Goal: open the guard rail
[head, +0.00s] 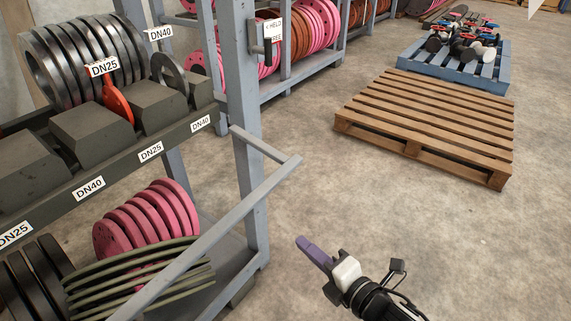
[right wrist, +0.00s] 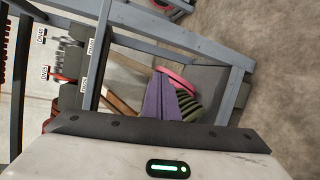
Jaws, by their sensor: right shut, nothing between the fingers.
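The guard rail (head: 222,228) is a grey bar in the head view. It stands out in front of the lower shelf on a short side arm from the rack's upright post (head: 246,130) and runs down to the lower left. My right gripper (head: 306,246), with purple fingers, is to the right of the rail, apart from it in the picture. Its fingers are together and empty; they also show in the right wrist view (right wrist: 167,98). Grey bars cross that view, but I cannot tell which is the rail. My left gripper is not in view.
Pink flanges (head: 150,215) and green rings (head: 140,272) lie on the lower shelf behind the rail. Dark blocks (head: 95,133) sit on the shelf above. A wooden pallet (head: 430,120) and a blue pallet (head: 455,65) stand beyond.

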